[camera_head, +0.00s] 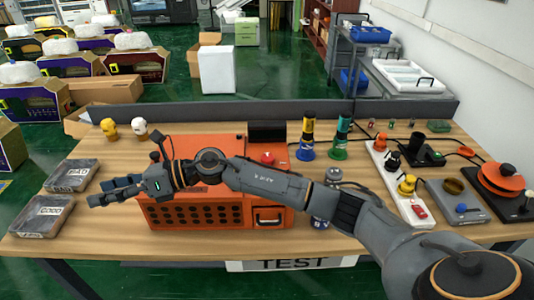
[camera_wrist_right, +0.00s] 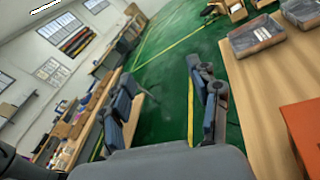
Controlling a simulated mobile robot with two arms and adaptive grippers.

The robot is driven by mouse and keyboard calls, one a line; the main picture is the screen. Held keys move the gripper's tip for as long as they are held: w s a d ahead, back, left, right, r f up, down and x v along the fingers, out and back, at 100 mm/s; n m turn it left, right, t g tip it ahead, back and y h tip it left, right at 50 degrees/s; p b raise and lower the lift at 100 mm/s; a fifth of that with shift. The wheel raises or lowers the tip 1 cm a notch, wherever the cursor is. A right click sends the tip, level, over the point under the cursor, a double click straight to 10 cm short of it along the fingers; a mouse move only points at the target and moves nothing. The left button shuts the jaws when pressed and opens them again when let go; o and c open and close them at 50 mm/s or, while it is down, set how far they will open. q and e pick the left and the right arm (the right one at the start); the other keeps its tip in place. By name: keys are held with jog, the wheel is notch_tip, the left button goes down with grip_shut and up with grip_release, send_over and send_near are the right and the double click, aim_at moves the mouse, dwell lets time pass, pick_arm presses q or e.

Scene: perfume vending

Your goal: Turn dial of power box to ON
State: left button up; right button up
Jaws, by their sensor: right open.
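An orange box (camera_head: 195,215), which looks like the power box, stands mid-table with a dark-holed front and a front handle (camera_head: 268,214). A red knob (camera_head: 267,158) shows on its top; I cannot make out a dial or ON mark. My right arm crosses over the box and hides part of its top. My right gripper (camera_head: 97,192) is open and empty, left of the box and above the table by the trays. In the right wrist view the right gripper (camera_wrist_right: 168,105) has its fingers apart, and the orange box's edge (camera_wrist_right: 304,130) shows at the right. My left gripper is not in view.
Clear-lidded GOOD (camera_head: 42,216) and BAD (camera_head: 72,175) trays lie at the table's left. A white power strip (camera_head: 405,190) with plugs and an orange reel (camera_head: 499,180) are at right.

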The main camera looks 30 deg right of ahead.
jog(key=w+d+f+n+g+h, duration=0.1)
jog(key=d+n+h, duration=0.1)
jog(key=d, duration=0.3)
jog(key=w+d+f+n+g+h, duration=0.1)
jog(key=w+d+n+h, duration=0.1)
jog(key=d+h, duration=0.2)
jog(key=w+d+f+n+g+h, duration=0.1)
jog(key=w+d+n+h, duration=0.1)
jog(key=d, duration=0.6)
jog(key=shift+d+f+n+h, duration=0.3)
jog(key=shift+f+h, duration=0.1)
jog(key=shift+h, duration=0.1)
jog(key=d+r+h, duration=0.3)
jog(key=d+h, duration=0.2)
jog(key=d, duration=0.8)
jog(key=g+h, duration=0.2)
send_near(268, 157)
jog(key=f+p, duration=0.1)
jog(key=f, duration=0.2)
jog(key=f+p, duration=0.1)
jog(key=f, duration=0.1)
jog(key=f+p, duration=0.1)
jog(key=f, duration=0.2)
jog(key=shift+a+f+p, duration=0.25)
jog(key=shift+f+p, duration=0.05)
jog(key=shift+p, duration=0.05)
jog(key=c, duration=1.2)
